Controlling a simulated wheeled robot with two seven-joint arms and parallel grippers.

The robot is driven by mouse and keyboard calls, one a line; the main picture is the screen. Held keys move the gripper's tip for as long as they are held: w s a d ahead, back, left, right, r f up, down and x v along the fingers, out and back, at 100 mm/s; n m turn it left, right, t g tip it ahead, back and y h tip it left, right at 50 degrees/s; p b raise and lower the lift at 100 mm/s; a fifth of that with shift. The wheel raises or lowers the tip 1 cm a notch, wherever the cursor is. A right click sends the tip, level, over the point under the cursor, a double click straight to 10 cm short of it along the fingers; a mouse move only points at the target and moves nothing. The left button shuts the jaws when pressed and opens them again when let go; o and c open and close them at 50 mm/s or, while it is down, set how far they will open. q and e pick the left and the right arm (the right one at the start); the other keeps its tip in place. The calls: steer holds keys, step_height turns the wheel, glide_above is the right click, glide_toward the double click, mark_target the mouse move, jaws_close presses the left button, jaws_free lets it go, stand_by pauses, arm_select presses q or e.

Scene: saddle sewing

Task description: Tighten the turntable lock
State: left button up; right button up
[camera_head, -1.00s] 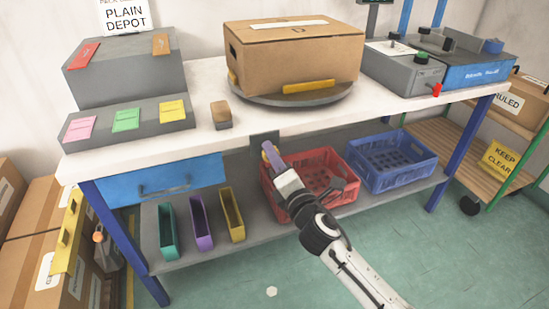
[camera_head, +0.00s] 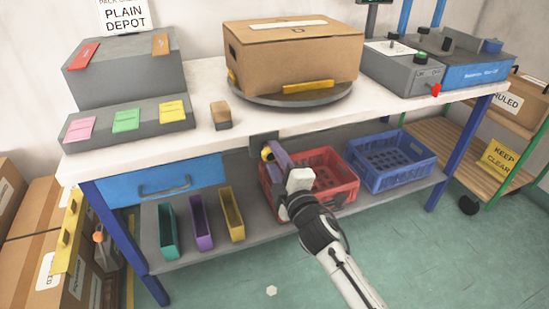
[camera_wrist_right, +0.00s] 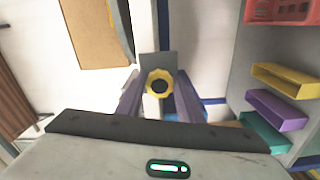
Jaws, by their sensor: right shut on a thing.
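The turntable lock is a yellow lobed knob with a dark centre (camera_wrist_right: 159,84). It sits on a grey plate (camera_wrist_right: 158,64) under the table's front edge. In the head view the knob (camera_head: 267,153) shows at the tips of my right gripper (camera_head: 273,152). My right gripper's purple fingers (camera_wrist_right: 159,88) stand on both sides of the knob and are shut on it. The turntable (camera_head: 290,98) is a grey disc on the tabletop, carrying a closed cardboard box (camera_head: 295,62) with yellow blocks at its base. My left gripper is not in view.
A red crate (camera_head: 345,190) and a blue crate (camera_head: 395,165) stand on the lower shelf, close to my right arm. Teal, purple and yellow bins (camera_head: 231,214) stand left of it. A blue drawer (camera_head: 150,184) is left of the lock.

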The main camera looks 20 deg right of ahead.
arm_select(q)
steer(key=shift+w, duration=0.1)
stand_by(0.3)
arm_select(e)
steer(key=o, duration=1.1)
steer(key=shift+c, duration=0.2)
steer(key=shift+s, duration=0.1)
arm_select(q)
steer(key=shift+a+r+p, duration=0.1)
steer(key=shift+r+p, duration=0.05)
steer(key=shift+p, duration=0.35)
arm_select(e)
steer(key=s, duration=1)
steer(key=shift+d, duration=0.15)
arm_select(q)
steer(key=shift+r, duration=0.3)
arm_select(e)
steer(key=shift+s, duration=0.15)
